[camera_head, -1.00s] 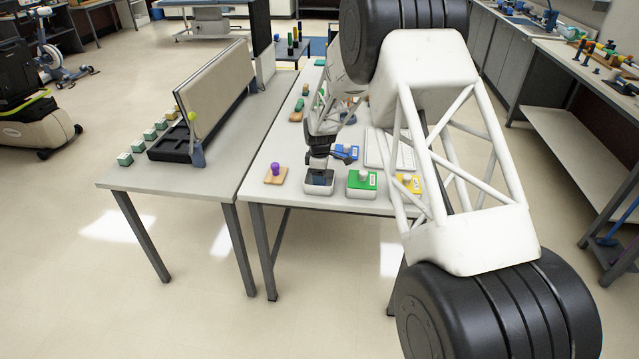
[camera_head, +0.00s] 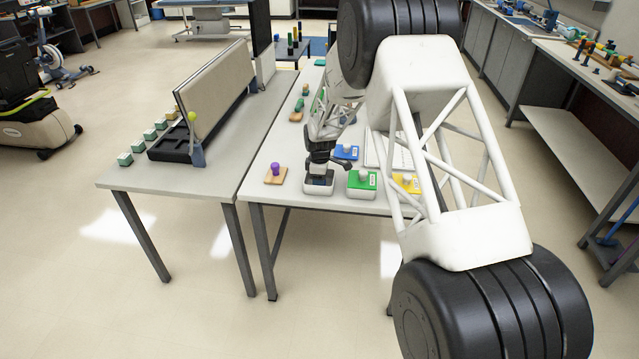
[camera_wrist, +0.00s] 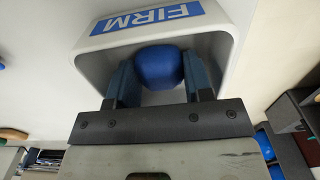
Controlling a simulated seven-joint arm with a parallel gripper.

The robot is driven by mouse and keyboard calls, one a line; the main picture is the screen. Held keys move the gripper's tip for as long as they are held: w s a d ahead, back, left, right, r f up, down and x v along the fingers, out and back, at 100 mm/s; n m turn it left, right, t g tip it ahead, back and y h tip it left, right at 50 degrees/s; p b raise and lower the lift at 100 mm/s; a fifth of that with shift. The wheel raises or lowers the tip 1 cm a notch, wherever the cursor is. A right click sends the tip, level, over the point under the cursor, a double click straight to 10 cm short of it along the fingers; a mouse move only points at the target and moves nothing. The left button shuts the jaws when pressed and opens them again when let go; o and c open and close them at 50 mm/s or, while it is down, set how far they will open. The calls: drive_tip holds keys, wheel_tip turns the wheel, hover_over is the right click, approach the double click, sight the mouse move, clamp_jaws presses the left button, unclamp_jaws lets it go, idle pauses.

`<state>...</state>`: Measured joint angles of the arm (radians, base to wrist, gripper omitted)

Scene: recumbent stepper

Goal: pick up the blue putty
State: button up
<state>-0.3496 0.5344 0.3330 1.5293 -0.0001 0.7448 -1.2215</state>
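The blue putty (camera_wrist: 160,67) is a rounded blue lump in a white container (camera_wrist: 222,25) with a blue FIRM label. My gripper (camera_wrist: 160,75) reaches into this container in the wrist view. One finger stands on each side of the putty, with little or no gap showing. I cannot tell whether they squeeze it. In the head view my gripper (camera_head: 320,165) is over the white container (camera_head: 318,187) at the table's near edge. The putty is hidden there.
A purple knob on a wooden block (camera_head: 275,173) stands to the left of the container. A green container (camera_head: 362,184) is close on the right, with a yellow one (camera_head: 406,184) beyond it. A blue one (camera_head: 345,152) is behind. A grey board (camera_head: 215,92) stands on the left table.

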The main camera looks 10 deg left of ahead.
drive_tip(key=shift+c, duration=0.8)
drive_tip(key=shift+r, duration=0.15)
wheel_tip(320, 180, up, 10)
drive_tip(key=shift+f, duration=0.15)
idle(0.4)
